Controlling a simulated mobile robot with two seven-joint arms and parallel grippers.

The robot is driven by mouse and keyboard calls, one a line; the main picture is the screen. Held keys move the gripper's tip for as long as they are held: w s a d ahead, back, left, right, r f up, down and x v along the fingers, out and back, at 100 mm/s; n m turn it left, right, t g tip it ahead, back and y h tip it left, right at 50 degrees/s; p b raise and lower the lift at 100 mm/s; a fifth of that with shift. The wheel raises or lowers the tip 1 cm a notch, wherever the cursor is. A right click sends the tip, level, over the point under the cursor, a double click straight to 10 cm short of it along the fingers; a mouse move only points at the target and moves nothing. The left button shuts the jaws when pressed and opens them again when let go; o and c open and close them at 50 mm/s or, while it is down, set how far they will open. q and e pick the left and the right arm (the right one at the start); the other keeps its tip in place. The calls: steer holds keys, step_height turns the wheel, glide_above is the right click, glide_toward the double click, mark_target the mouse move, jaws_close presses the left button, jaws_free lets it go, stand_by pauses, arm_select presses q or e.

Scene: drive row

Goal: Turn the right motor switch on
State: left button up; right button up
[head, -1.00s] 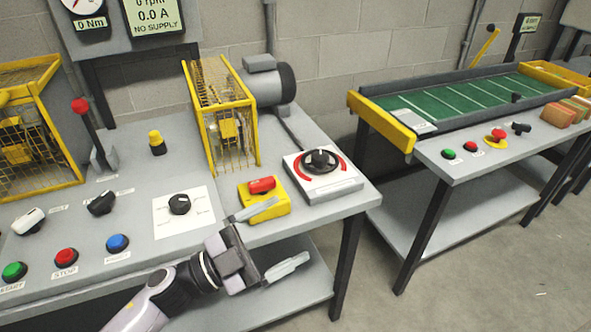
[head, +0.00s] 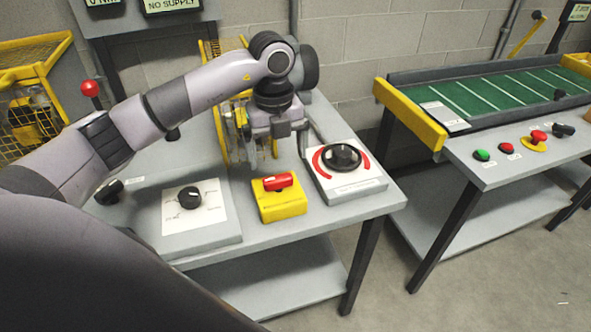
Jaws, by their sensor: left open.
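A large black rotary switch (head: 342,157) with a red arc around it sits on a white-topped box at the right end of the near table. A smaller black knob (head: 190,198) is on a white dial plate further left. No readable label tells which one is the right motor switch. My left gripper (head: 276,150) is open, pointing down above the table, behind the red handle and left of the large rotary switch. It appears to touch nothing. My right gripper is out of view.
A yellow mesh guard (head: 219,120) stands behind my left gripper, partly hidden by my arm. A red-knobbed lever (head: 91,88) is at the left. A second table (head: 500,172) with a green-belted conveyor and buttons stands to the right, across a floor gap.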

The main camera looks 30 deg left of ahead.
mark_target(278, 178)
arm_select(q)
steer(key=shift+a+f, duration=0.15)
steer(key=shift+f, duration=0.05)
step_height(278, 178, down, 6)
steer(key=shift+f+p, duration=0.25)
steer(key=shift+p, duration=0.05)
steer(key=c, duration=1)
